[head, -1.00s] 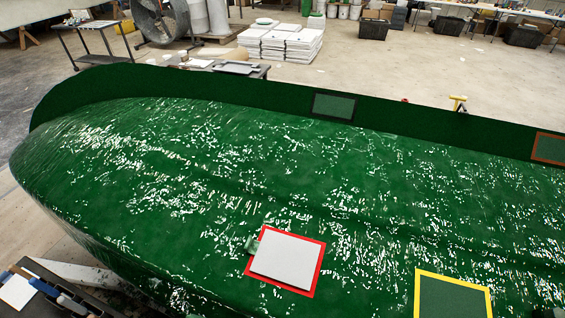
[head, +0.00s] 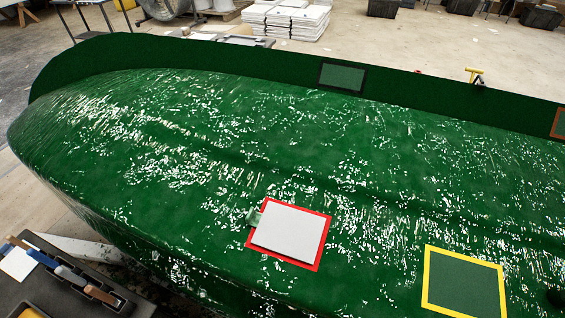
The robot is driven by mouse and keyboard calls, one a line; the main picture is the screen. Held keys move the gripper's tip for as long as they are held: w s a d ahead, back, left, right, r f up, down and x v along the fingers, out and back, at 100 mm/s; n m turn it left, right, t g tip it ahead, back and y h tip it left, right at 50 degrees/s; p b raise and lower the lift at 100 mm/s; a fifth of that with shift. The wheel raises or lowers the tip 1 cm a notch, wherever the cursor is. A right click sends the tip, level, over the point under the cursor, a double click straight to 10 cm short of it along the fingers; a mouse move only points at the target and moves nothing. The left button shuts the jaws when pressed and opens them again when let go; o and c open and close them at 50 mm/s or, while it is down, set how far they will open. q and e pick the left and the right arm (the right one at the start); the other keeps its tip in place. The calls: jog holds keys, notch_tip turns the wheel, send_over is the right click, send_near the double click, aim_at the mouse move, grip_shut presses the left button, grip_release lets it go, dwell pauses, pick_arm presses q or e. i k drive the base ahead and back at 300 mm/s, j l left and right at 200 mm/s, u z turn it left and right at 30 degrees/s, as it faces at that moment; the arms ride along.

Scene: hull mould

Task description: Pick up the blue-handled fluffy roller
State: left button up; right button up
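A dark tool cart (head: 60,296) shows in the bottom left corner of the head view, beside the hull. Several tool handles lie in a row along its edge. One handle is blue (head: 42,259), and a grey-blue handle (head: 70,274) lies just beyond it. I cannot see a fluffy roller head clearly, so I cannot tell which handle belongs to the roller. Neither of my grippers is in view.
The large green hull mould (head: 200,170) fills most of the view. A small dark shape at the right edge is unclear.

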aim_at(35, 254)
jog(key=u, duration=2.7)
